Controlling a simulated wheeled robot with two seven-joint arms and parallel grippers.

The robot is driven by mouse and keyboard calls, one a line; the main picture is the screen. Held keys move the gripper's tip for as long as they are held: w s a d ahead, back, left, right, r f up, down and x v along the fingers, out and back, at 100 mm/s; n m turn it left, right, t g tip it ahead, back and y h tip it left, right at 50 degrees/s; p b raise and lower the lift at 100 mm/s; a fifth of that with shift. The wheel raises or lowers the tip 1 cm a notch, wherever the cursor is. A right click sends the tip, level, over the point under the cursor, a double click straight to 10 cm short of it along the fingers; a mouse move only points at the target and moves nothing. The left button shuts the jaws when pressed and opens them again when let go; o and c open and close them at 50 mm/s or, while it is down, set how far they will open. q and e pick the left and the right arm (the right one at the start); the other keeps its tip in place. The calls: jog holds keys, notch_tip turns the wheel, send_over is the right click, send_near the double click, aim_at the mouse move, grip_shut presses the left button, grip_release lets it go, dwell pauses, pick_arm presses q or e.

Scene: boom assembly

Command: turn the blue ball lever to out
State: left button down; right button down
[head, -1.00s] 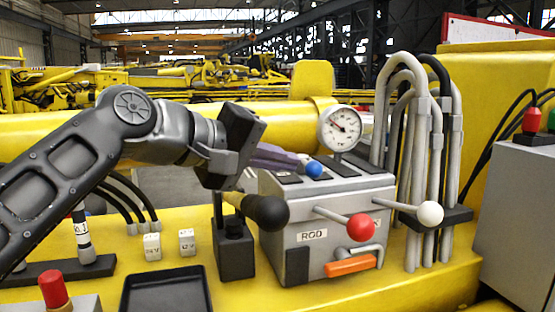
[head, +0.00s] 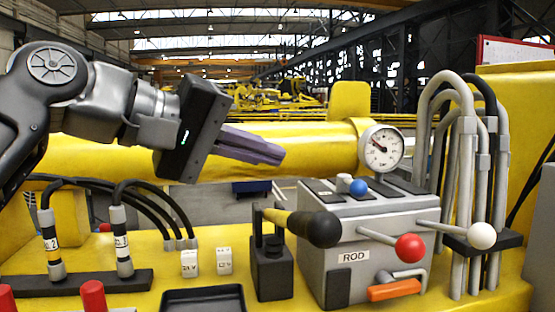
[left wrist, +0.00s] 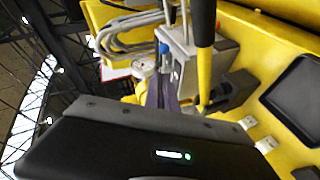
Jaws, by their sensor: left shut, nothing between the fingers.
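The blue ball lever (head: 358,187) is on top of the grey control box (head: 345,262), towards its back edge. The ball shows whole and its stem is hidden. It also shows small in the left wrist view (left wrist: 164,48). My left gripper (head: 278,155) comes in from the left with its purple fingers shut and empty. It is up and to the left of the blue ball, clear of it. Its fingers also show in the left wrist view (left wrist: 166,90). My right gripper is not in view.
A gauge (head: 381,149) and grey hoses (head: 462,190) stand behind and right. A black tray (head: 203,299) lies front left.

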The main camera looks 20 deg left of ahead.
pick_arm(q)
jog(key=s+d, duration=0.1)
jog(key=s+d+r+m+h, duration=0.1)
jog(key=d, duration=0.1)
jog(key=s+d+r+m+g+h, duration=0.1)
jog(key=d, duration=0.1)
jog(key=shift+s+d+r, duration=0.1)
jog(key=shift+s+r, duration=0.15)
jog(key=shift+s, duration=0.15)
jog(key=w+a+f+m+g+h, duration=0.1)
jog(key=w+a+f+m, duration=0.1)
jog(key=m, duration=0.6)
jog(key=w+a+f+m+g+h, duration=0.1)
jog(key=w+a+f+m, duration=0.1)
jog(key=w+a+m, duration=0.2)
jog(key=shift+w+a+f+m, duration=0.2)
jog(key=shift+a+f+m, duration=0.2)
jog(key=shift+a+m, duration=1.45)
jog(key=shift+d+m, duration=0.25)
jog(key=shift+d, duration=0.15)
